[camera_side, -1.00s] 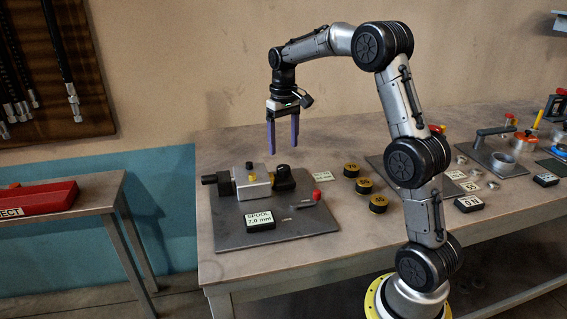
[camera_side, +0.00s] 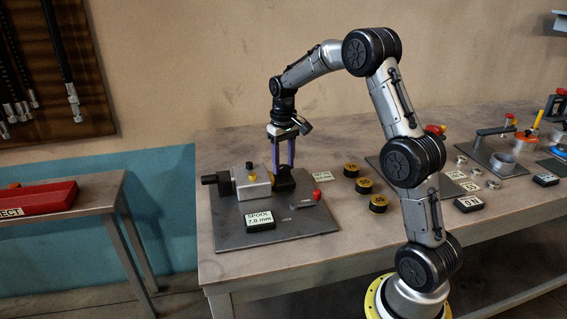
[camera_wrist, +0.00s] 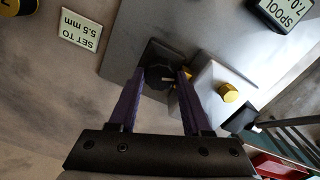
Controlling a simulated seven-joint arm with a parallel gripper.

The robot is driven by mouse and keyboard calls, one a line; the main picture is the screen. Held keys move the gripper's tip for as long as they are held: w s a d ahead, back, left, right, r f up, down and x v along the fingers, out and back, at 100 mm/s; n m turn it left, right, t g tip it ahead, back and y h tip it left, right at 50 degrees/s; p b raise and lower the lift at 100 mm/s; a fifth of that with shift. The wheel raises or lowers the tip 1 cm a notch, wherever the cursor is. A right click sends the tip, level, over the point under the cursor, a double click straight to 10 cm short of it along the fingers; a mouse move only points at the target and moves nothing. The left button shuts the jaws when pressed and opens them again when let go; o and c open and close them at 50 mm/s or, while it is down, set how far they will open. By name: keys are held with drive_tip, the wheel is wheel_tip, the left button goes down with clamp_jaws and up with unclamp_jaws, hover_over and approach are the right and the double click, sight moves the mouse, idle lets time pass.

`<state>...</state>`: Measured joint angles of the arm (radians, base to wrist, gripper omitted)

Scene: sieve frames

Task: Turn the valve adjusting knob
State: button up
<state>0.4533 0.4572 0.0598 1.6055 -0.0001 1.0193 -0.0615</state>
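The valve has a pale metal body (camera_side: 254,184) with a black block (camera_side: 285,184) at its right end, on a dark plate (camera_side: 232,234). The round black adjusting knob (camera_wrist: 158,76) is on top of that block; in the side view my fingers largely hide it. My gripper (camera_side: 284,169) points straight down over the block. In the wrist view my gripper (camera_wrist: 161,72) is open, its purple fingers on either side of the knob. I cannot tell whether they touch it. A display (camera_side: 260,221) reads "SPOOL 7.0 mm". A card (camera_wrist: 80,29) reads "SET TO 5.5 mm".
A yellow cap (camera_wrist: 228,92) tops the valve body close to one finger. A red-knobbed part (camera_side: 317,195) stands on the plate's right side. Several black-and-yellow round pieces (camera_side: 364,186) lie right of the plate.

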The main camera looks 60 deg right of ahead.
sight(283, 167)
clamp_jaws()
drive_tip(key=shift+n, duration=0.7)
drive_tip(key=o, duration=0.6)
unclamp_jaws()
wheel_tip(283, 167, up, 14)
drive_tip(key=shift+f, duration=0.1)
